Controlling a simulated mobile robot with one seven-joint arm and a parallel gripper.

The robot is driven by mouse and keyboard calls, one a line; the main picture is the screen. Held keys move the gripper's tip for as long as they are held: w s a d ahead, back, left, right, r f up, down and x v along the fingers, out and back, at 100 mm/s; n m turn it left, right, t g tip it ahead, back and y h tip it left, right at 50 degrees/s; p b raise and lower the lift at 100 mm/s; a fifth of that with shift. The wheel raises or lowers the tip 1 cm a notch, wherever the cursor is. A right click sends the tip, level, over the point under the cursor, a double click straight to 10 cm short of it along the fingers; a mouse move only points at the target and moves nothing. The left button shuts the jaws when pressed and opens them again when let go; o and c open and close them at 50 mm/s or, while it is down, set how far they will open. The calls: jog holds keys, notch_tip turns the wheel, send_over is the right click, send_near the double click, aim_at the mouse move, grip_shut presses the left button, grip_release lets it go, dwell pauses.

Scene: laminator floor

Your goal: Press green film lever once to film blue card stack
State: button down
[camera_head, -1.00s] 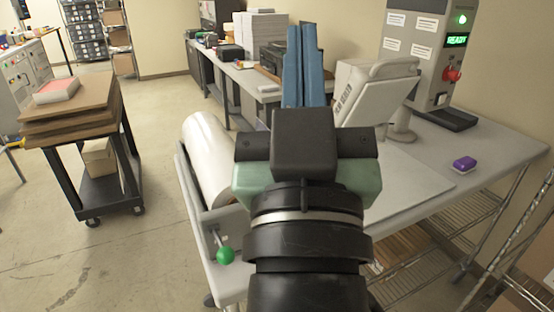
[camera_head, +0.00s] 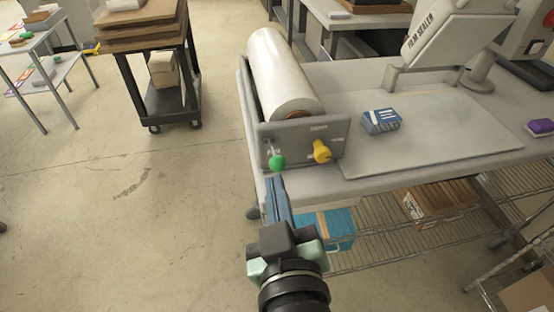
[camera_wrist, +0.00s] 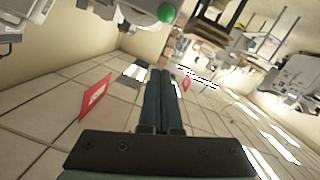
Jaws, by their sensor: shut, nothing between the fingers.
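The green film lever (camera_head: 277,162) is a green ball knob at the left of the grey front panel (camera_head: 302,142) under the film roll (camera_head: 283,75). The blue card stack (camera_head: 381,121) lies on the worktable to the right of the roll. My gripper (camera_head: 275,182) is shut and empty. In the head view its blue fingertips are just below the green knob; I cannot tell whether they touch. In the wrist view the shut fingers (camera_wrist: 163,75) point up the picture, with a green ball (camera_wrist: 166,13) beyond their tips, near the top edge.
A yellow knob (camera_head: 321,151) sits right of the green lever on the same panel. The film sealer (camera_head: 445,38) stands behind the card stack. A purple block (camera_head: 540,127) lies at the table's right. A cart (camera_head: 166,98) stands left, with open floor in front of it.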

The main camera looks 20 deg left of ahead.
jog(key=shift+w, duration=0.1)
send_over(277, 162)
jog(key=s, duration=0.3)
jog(key=f, duration=0.2)
jog(key=w+f, duration=0.1)
jog(key=f, duration=0.1)
jog(key=shift+d+p, duration=0.15)
jog(key=shift+p, duration=0.25)
jog(key=shift+w+d+f, duration=0.15)
jog(key=shift+d+f, duration=0.05)
jog(key=shift+f, duration=0.4)
